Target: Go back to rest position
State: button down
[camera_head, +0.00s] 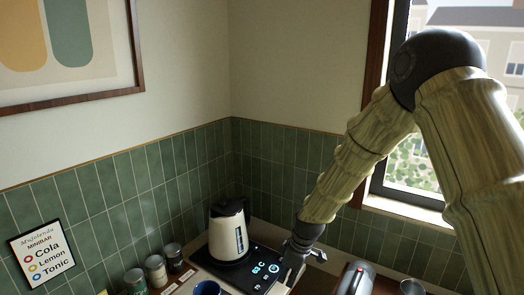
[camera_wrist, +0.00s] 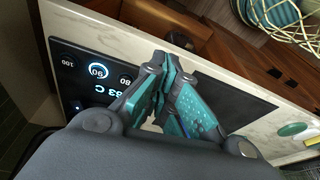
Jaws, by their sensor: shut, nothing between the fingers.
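My gripper (camera_wrist: 163,68) is shut with its teal-padded fingers together and nothing between them. In the head view my gripper (camera_head: 290,268) hangs low, just right of the black kettle base (camera_head: 262,268) with its lit touch panel. In the wrist view the fingers are over the dark panel (camera_wrist: 85,72), where a lit 90 and a temperature reading show. My arm rises from there to an elbow at the upper right, in front of the window. The gap between fingertips and panel is hard to judge.
A white kettle (camera_head: 227,236) with a black lid and handle stands on the base, left of my gripper. Several cans (camera_head: 155,268) and a blue mug (camera_head: 207,288) are to the left. A metal appliance (camera_head: 355,278) is at right. A wire basket (camera_wrist: 290,22) shows in the wrist view.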

jog(key=s+d+f+m+b, duration=0.1)
jog(key=s+d+f+m, duration=0.2)
jog(key=s+f, duration=0.6)
jog(key=s+d+f+m+b, duration=0.25)
jog(key=s+f, duration=0.35)
jog(key=f, duration=0.5)
jog(key=s+d+f+m+b, duration=0.1)
jog(key=s+d+f+m, duration=0.1)
jog(key=s, duration=0.7)
jog(key=s+d+f+m+h, duration=0.1)
jog(key=s+d+f+m, duration=0.2)
jog(key=s+f, duration=0.3)
jog(key=s+d+f+m+h+b, duration=0.1)
jog(key=s+d+f+m, duration=0.1)
jog(key=s, duration=1)
jog(key=shift+s+d+f+m+g+b, duration=0.35)
jog(key=shift+d+f, duration=0.55)
jog(key=shift+d, duration=0.3)
dwell(2.1)
